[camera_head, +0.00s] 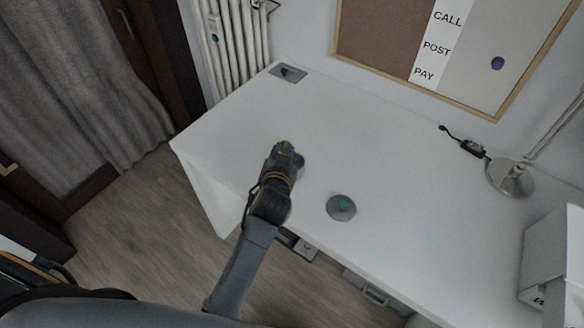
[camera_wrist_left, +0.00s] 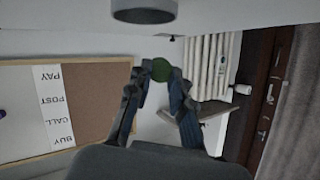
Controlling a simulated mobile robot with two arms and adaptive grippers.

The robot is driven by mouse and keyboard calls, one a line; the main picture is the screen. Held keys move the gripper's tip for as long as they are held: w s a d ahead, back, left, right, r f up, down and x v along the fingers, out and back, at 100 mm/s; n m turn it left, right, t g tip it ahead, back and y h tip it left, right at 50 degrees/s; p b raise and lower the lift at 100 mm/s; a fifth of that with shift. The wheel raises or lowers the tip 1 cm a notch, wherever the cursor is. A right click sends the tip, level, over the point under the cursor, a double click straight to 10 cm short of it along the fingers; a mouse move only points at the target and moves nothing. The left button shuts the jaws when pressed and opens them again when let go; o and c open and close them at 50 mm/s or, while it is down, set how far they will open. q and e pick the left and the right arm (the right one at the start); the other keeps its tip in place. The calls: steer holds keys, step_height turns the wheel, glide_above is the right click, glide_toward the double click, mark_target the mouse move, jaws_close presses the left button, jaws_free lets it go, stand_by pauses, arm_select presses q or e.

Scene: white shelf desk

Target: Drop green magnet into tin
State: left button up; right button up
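The green magnet (camera_head: 285,147) is at the tip of my left gripper (camera_head: 284,156), above the white desk. In the left wrist view the round green magnet (camera_wrist_left: 161,69) sits between the two fingertips of my left gripper (camera_wrist_left: 158,74), which are closed on it. The tin (camera_head: 336,213) is a round grey dish on the desk, to the right of and nearer than the gripper, with a small teal piece inside. The tin (camera_wrist_left: 145,16) shows at the top of the left wrist view, which is upside down. My right gripper is not in view.
A framed board (camera_head: 385,40) with CALL, POST and PAY labels hangs on the wall, with a purple magnet (camera_head: 497,63) on it. A lamp base (camera_head: 511,178) and a white box (camera_head: 548,250) stand at the right. The desk between gripper and tin is clear.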

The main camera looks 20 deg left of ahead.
arm_select(q)
steer(key=o, duration=0.5)
step_height(320, 180, up, 10)
stand_by(0.4)
